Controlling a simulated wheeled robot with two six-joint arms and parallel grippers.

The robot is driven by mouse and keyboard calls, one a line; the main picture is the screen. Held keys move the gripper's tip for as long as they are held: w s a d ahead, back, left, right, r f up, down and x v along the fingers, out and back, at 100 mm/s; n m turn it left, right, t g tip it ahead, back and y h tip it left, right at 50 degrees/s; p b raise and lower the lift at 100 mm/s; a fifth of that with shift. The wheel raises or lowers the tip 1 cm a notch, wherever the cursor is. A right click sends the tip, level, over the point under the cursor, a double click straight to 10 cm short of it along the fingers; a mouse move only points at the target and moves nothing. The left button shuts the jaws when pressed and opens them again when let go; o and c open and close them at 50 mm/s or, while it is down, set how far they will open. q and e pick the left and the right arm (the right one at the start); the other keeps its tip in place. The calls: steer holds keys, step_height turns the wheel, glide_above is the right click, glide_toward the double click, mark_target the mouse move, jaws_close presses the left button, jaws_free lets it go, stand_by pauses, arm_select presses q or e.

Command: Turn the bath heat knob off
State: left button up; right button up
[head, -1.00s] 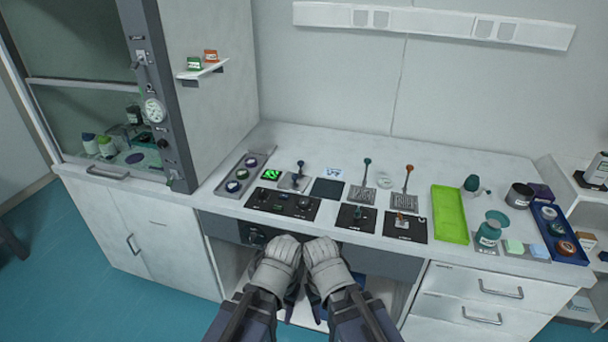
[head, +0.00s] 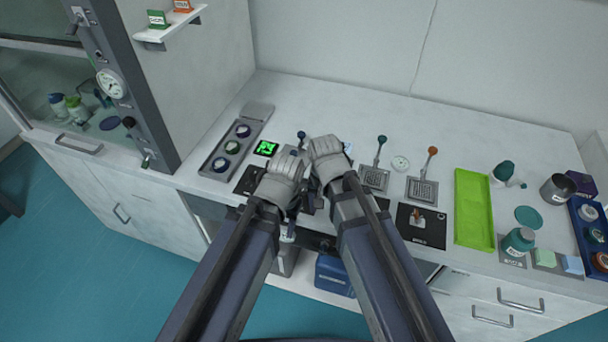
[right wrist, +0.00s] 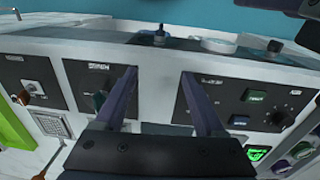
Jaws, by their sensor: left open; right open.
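Black control panels line the front of the bench. In the head view my arms hide most of this panel (head: 248,181). My right gripper (right wrist: 158,72) is open and empty, its fingers above the gap between two panels, apart from the knob. My left gripper (head: 293,207) is open beside it, over the bench front, its fingertips partly hidden.
A lever panel (head: 421,226), upright levers (head: 380,150) and a green tray (head: 473,210) stand to the right. The bench's back strip is clear.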

steer(key=w+r+m+p, duration=0.2)
steer(key=w+r+m, duration=0.1)
steer(key=w+m, duration=0.25)
steer(key=r+m+p, duration=0.1)
steer(key=m, duration=0.7)
glide_above(304, 188)
steer(key=shift+s+d+r+y, duration=0.1)
steer(key=shift+s+d+y, duration=0.2)
steer(key=shift+d, duration=0.15)
steer(key=shift+w+a+r+m, duration=0.1)
steer(key=shift+w+a+m, duration=0.15)
steer(key=shift+m, duration=0.35)
steer(key=shift+w+a+m, duration=0.15)
steer(key=shift+a+m, duration=0.1)
steer(key=shift+m, duration=0.3)
arm_select(q)
step_height(304, 188, up, 4)
steer(key=shift+s+r, duration=0.1)
steer(key=shift+r, duration=0.1)
steer(key=shift+f, duration=0.1)
arm_select(e)
step_height(304, 188, down, 8)
steer(key=b, duration=0.7)
steer(key=shift+b, duration=0.35)
arm_select(q)
step_height(304, 188, down, 8)
steer(key=shift+r, duration=0.2)
arm_select(e)
steer(key=shift+r, duration=0.1)
jaws_close()
